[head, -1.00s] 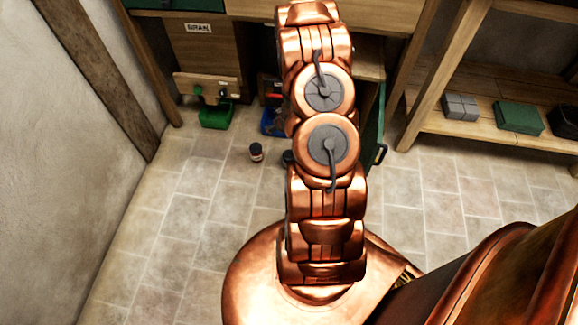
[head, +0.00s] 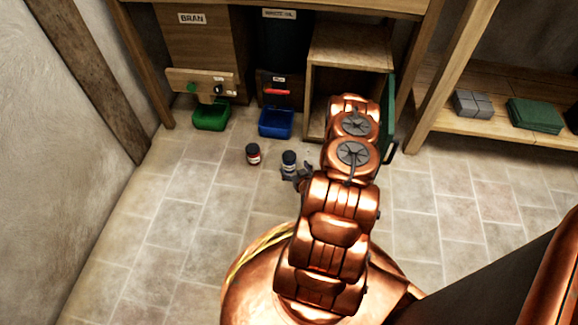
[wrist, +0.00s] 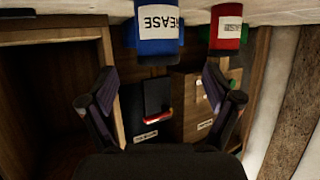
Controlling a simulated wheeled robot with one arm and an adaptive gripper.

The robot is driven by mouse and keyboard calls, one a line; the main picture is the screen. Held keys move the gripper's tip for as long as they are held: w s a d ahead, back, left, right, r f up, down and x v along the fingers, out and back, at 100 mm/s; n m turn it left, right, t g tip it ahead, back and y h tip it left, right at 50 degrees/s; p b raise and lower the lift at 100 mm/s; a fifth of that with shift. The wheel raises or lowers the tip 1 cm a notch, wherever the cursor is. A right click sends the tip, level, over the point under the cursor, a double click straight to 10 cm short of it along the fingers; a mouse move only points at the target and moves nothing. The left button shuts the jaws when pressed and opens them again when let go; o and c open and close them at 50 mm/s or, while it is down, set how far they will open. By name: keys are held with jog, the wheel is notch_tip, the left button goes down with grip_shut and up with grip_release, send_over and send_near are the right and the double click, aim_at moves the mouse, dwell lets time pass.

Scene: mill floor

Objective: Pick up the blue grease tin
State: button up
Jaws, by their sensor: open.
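My gripper (head: 297,180) is low by the floor, close on the near side of the tin. In the wrist view my gripper (wrist: 157,75) is open and empty, its two fingers spread, with the tin beyond the tips. Contact between them cannot be told.
A red tin (head: 254,155) stands just left of the blue one. Behind are a green tray (head: 211,116) under the bran bin (head: 205,45), and a blue tray (head: 276,122) under the waste-oil container (head: 284,40). A green door (head: 388,112) stands open at right. Left floor is clear.

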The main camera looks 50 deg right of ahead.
aim_at(289, 158)
jog(key=shift+b+x, duration=0.95)
jog(key=shift+x, duration=0.95)
jog(key=shift+d+b+x, duration=0.2)
jog(key=shift+b+x, duration=0.95)
jog(key=shift+x, duration=0.85)
jog(key=shift+r, duration=0.2)
jog(key=c, duration=1.5)
